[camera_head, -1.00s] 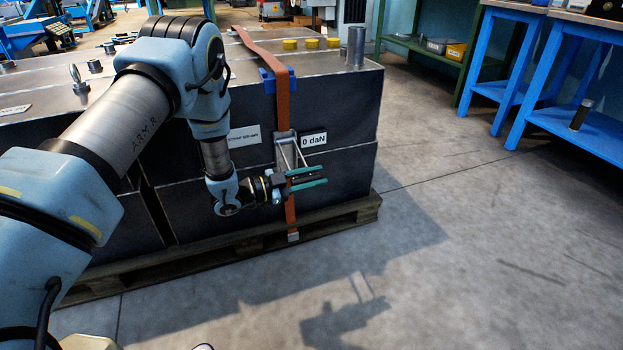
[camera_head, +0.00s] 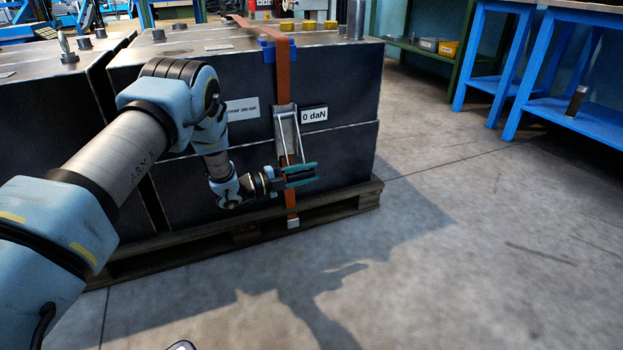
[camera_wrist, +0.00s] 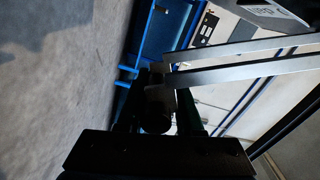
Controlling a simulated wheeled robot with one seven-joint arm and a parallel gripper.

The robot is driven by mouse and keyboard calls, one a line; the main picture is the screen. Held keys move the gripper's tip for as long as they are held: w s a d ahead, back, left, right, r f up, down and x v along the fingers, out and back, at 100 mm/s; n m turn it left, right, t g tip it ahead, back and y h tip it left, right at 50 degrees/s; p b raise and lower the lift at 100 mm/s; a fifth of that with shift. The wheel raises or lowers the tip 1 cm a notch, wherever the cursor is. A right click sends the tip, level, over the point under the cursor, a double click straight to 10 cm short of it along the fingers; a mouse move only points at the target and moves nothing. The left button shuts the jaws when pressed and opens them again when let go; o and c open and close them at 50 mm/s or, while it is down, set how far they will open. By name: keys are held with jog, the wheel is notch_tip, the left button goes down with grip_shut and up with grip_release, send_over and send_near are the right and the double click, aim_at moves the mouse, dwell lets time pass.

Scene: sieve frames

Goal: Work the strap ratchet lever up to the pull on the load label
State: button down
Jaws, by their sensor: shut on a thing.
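The ratchet lever (camera_head: 288,137) is a pale metal frame on the orange strap (camera_head: 283,75), at the front of a dark crate. It hangs downward from the ratchet, its lower end at my gripper. My gripper (camera_head: 301,174), with green fingers, is shut on that end. In the wrist view two flat lever arms (camera_wrist: 240,62) run in from the right to a round handle bar (camera_wrist: 158,96) between the fingers of my gripper (camera_wrist: 157,110). The load label (camera_head: 314,115) right of the ratchet reads "0 daN". A second label (camera_head: 242,109), left of the strap, is too small to read fully.
The crate (camera_head: 345,85) stands on a wooden pallet (camera_head: 340,207). A blue corner guard (camera_head: 268,50) sits under the strap at the top edge. A blue workbench (camera_head: 575,118) stands at the right. The floor (camera_head: 440,250) in front is clear.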

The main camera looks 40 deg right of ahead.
jog(key=shift+m, duration=0.8)
jog(key=shift+w+d+f+b, duration=0.35)
jog(key=shift+w+f+b, duration=0.3)
jog(key=shift+f, duration=0.2)
jog(key=shift+w+d+f+b, duration=0.3)
jog(key=shift+w+f+b, duration=0.2)
jog(key=shift+w+f, duration=0.3)
jog(key=c, duration=0.9)
grip_release()
jog(key=shift+c, duration=0.2)
jog(key=shift+o, duration=1.2)
jog(key=shift+r, duration=0.1)
jog(key=shift+w+r, duration=0.1)
jog(key=shift+w, duration=0.05)
